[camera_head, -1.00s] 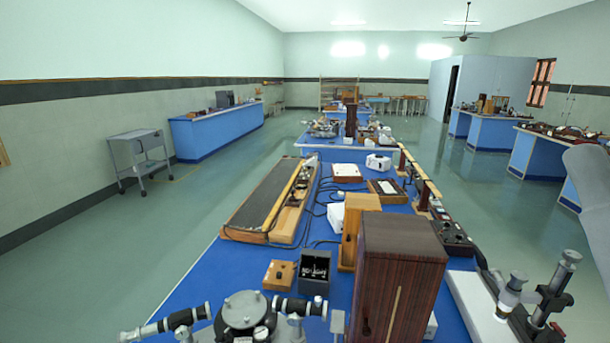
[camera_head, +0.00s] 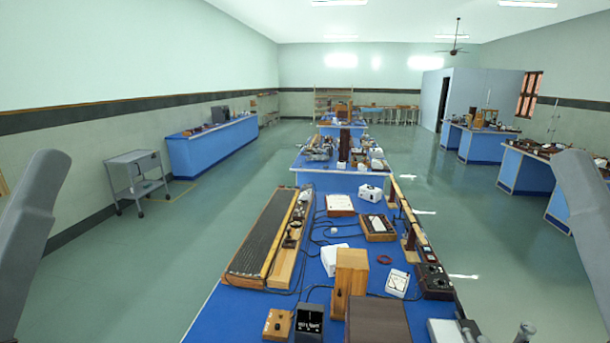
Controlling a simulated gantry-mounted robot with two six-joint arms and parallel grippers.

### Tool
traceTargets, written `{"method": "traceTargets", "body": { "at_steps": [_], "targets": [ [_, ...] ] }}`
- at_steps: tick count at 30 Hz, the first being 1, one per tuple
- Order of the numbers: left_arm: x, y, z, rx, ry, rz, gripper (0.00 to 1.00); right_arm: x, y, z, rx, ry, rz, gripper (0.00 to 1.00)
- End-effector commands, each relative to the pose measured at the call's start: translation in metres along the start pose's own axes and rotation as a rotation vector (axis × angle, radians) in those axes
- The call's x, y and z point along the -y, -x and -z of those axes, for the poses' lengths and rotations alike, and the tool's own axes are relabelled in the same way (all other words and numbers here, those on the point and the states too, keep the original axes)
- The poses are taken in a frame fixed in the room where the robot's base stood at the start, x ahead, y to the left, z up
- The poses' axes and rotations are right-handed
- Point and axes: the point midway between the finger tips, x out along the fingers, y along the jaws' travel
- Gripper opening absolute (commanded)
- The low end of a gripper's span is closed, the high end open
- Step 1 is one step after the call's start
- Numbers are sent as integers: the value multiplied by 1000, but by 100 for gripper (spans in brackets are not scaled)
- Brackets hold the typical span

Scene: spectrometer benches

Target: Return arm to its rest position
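My two arms show as grey links, the left arm at the left edge and the right arm at the right edge of the head view. Both stand upright beside the bench, apart from everything on it. Neither gripper is in the picture, so their fingers and anything in them are hidden. The blue-topped bench (camera_head: 213,318) runs away from me down the middle.
The bench holds a long ribbed board (camera_head: 262,236), a wooden block (camera_head: 349,275), a dark brown box (camera_head: 376,322), a black meter (camera_head: 309,322) and a white meter (camera_head: 397,283). A grey trolley (camera_head: 136,170) stands at left. The floor left of the bench is clear.

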Motion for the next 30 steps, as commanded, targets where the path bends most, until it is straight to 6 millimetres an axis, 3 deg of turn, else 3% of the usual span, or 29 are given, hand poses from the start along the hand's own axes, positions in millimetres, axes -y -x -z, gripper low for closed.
{"method": "traceTargets", "body": {
  "at_steps": [1,3,9,30],
  "targets": [
    [0,-39,36,0,0,0,59,0,-39,36,0,0,0,50],
    [0,-63,58,0,-1,0,59,0,-63,58,0,0,0,50],
    [0,-107,99,1,-1,1,59,0,-108,99,0,0,0,50],
    [0,-111,102,0,-1,1,59,0,-111,102,1,0,0,50]
  ]
}}
